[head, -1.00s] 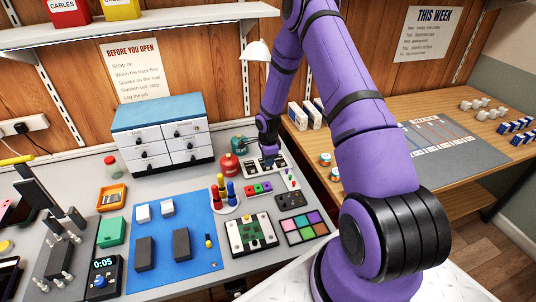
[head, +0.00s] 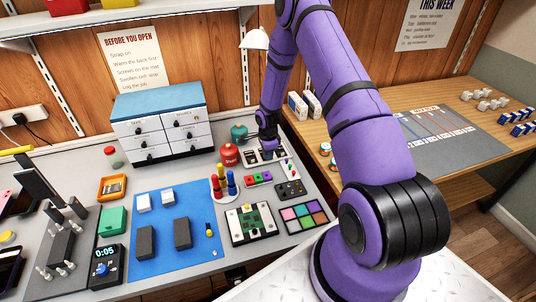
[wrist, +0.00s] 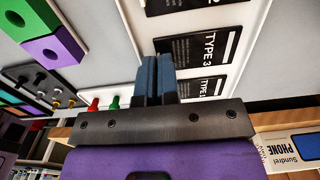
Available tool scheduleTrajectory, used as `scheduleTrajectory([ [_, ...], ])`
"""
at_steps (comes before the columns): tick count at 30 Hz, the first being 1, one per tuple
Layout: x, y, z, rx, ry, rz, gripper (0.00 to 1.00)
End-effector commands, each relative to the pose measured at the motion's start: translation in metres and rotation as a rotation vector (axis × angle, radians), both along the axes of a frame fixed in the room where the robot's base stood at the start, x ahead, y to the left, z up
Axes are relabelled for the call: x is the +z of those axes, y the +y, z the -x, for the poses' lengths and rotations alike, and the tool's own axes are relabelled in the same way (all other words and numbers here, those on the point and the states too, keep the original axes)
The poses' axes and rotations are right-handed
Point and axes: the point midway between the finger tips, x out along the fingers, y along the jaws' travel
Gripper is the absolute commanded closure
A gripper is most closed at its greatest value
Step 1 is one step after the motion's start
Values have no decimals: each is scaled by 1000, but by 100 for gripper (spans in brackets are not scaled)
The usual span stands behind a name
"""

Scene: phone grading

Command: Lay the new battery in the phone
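Flat black batteries lie on a white tray (head: 251,158) at the back right of the bench. In the wrist view one battery marked TYPE 3 (wrist: 208,47) lies just beyond my gripper (wrist: 156,62). Another, marked TYPE 1 (wrist: 208,87), lies beside it, partly hidden by the gripper. My gripper's two blue-grey fingers are close together with nothing seen between them. In the head view my gripper (head: 268,145) is low at the tray and hides part of it. A white-edged unit with a green board (head: 250,222), perhaps the opened phone, lies on the bench in front.
Red (head: 230,155) and teal (head: 239,133) bottles stand left of the tray. A rack of coloured screwdrivers (head: 224,185), a colour palette (head: 302,215) and a black knob box (head: 290,190) stand in front. A blue mat (head: 165,262) has some bare room.

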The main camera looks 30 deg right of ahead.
Motion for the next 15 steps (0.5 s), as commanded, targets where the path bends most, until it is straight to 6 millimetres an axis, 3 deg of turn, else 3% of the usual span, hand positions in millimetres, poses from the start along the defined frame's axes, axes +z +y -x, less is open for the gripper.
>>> scheduleTrajectory([
  [15, 19, 0, 0, 0, -1, 0, 100],
])
